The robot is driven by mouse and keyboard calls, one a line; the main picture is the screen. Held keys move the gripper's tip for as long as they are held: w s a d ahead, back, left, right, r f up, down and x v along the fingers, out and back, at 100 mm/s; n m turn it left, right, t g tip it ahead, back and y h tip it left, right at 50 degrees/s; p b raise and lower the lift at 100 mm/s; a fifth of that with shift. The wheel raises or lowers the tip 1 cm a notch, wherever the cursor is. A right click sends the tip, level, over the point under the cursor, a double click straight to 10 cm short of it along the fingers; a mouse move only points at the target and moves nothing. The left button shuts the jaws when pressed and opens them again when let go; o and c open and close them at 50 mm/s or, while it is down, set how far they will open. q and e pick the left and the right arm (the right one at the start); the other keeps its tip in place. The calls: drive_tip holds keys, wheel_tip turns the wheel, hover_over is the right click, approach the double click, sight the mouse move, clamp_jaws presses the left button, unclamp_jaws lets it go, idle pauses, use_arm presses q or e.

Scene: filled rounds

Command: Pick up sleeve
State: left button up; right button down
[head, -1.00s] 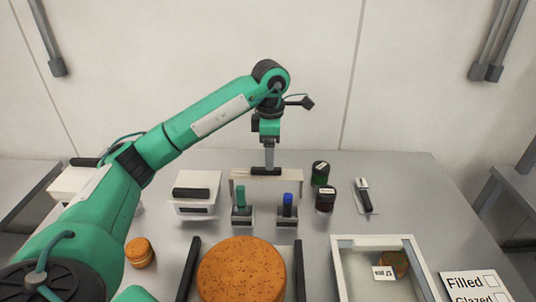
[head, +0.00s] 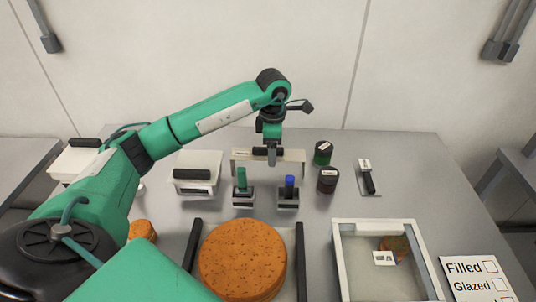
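I cannot tell for sure which thing is the sleeve. A green upright piece (head: 241,179) and a blue-topped upright piece (head: 289,187) stand side by side in small grey-and-black holders in the middle of the table. My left gripper (head: 272,158) points down just behind and above them, between the two. It overlaps the front of a pale box with a black handle (head: 295,157). Its fingers show as one narrow grey shape, so I cannot see a gap or anything held. My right gripper is not in view.
A brown round cake (head: 242,258) lies between two dark rails at the front. A white-rimmed tray (head: 340,262) holds a small round and a label. Two dark jars (head: 323,153) and a black-handled tool (head: 367,178) stand right. A white box (head: 197,175) is left.

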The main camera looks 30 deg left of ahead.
use_arm(q)
wheel_tip(320, 180, down, 4)
drive_tip(key=shift+r+p, duration=0.2)
drive_tip(key=shift+p, duration=0.45)
drive_tip(key=shift+f, duration=0.5)
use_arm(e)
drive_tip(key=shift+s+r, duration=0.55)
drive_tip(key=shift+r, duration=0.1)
use_arm(q)
drive_tip(key=shift+c, duration=1.1)
drive_tip(key=c, duration=0.9)
drive_tip(key=shift+o, duration=0.2)
